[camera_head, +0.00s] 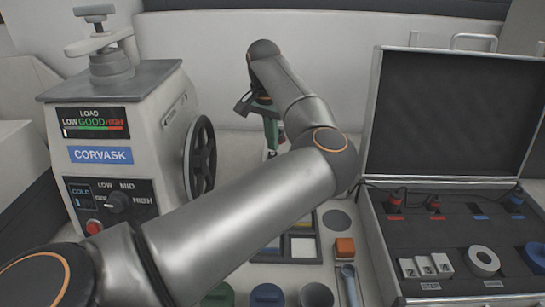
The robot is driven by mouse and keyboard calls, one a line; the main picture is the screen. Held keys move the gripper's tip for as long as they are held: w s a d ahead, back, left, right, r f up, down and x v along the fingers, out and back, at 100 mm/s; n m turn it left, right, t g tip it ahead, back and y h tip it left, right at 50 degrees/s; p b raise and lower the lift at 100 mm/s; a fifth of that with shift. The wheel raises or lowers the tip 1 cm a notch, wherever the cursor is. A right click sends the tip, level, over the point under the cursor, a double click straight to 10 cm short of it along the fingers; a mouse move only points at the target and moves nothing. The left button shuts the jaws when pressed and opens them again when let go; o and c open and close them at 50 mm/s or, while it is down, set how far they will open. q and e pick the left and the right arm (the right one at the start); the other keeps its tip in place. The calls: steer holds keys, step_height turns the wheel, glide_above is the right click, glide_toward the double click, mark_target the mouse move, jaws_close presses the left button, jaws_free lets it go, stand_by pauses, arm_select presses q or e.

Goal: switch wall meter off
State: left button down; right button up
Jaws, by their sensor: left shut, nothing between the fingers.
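I cannot make out a wall meter with certainty; the pale back wall (222,45) is partly covered by my left arm. That arm crosses the middle of the view from the lower left, bends at the right and reaches back toward the wall. My left gripper (246,106) is a small dark shape at its far end. It is shut and empty. A green upright thing (271,128) stands close by it, partly hidden by the arm; I cannot tell whether they touch. My right gripper is not in view.
The CORVASK press (100,155) with its dark handwheel (201,158) stands at the left. An open case (384,262) with a raised lid (440,115) fills the right. An orange block (345,247), a blue spoon-like tool (350,285) and several round lids lie in front.

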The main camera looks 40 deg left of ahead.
arm_select(q)
steer(key=shift+f+b, duration=0.45)
steer(key=shift+f, duration=0.3)
steer(key=shift+r+p, duration=2.7)
steer(key=shift+r, duration=0.95)
steer(key=shift+f, duration=0.15)
